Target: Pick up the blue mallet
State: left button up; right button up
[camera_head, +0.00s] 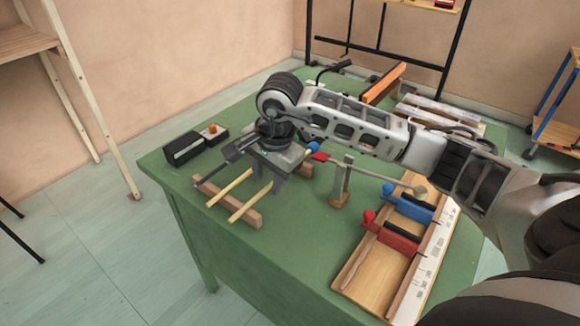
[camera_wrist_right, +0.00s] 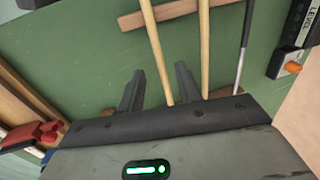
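The blue mallet has a round blue head (camera_head: 312,149) just past my right gripper in the head view. A pale wooden handle (camera_head: 250,203) lines up with that head and rests across a wooden bar. My right gripper (camera_head: 282,178) is low over the table, above this handle. In the right wrist view its two fingers (camera_wrist_right: 159,72) are apart, and one pale handle (camera_wrist_right: 158,45) runs between them, closer to the right finger. A second pale handle (camera_wrist_right: 204,45) lies outside the right finger; its head is hidden. My left gripper is not in view.
A wooden bar (camera_head: 245,215) supports the handles. A thin metal rod (camera_wrist_right: 243,45) lies beside them. A black box (camera_head: 182,150) sits at the table's left. A small upright post (camera_head: 340,185) stands to the right, near a wooden tray (camera_head: 372,278) with red and blue clamps.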

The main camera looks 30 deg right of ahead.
jog(key=shift+w+a+f, duration=0.1)
jog(key=shift+w+f, duration=0.05)
jog(key=shift+f, duration=0.55)
jog(key=shift+w+a+f, duration=0.1)
jog(key=shift+w+f, duration=0.05)
jog(key=shift+f, duration=0.5)
grip_shut()
jog(key=shift+r, duration=0.15)
